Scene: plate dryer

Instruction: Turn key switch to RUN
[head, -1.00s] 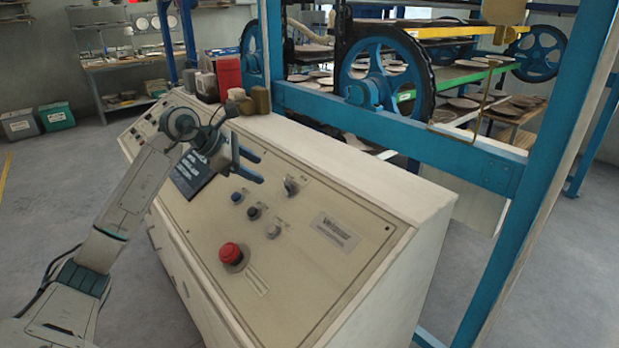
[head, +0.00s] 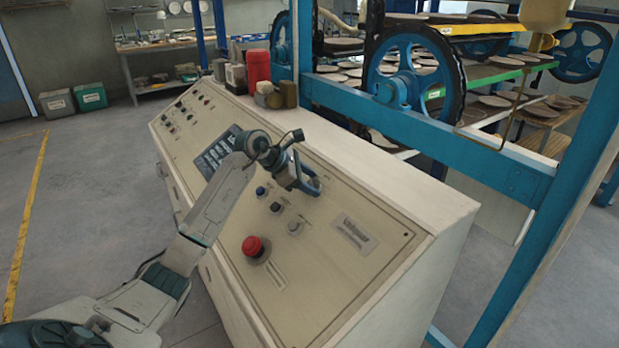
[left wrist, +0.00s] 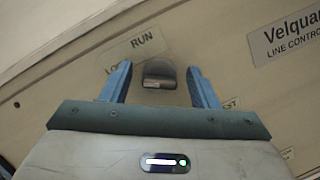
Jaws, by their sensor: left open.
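The key switch (left wrist: 159,75) is a dark grey knob on the cream panel, seen in the left wrist view. Its RUN label (left wrist: 145,38) is above and left of it, with another label partly hidden beside that. My left gripper (left wrist: 160,82) is open, with one blue finger on each side of the knob and gaps between. I cannot tell whether the fingers reach the panel. In the head view my left gripper (head: 313,186) is over the upper part of the panel and hides the switch. My right gripper is out of view.
The control cabinet (head: 372,274) has a red emergency button (head: 253,246) and several small buttons below the gripper. A red container (head: 257,68) and small jars stand on its top. A blue frame post (head: 545,230) rises at the right.

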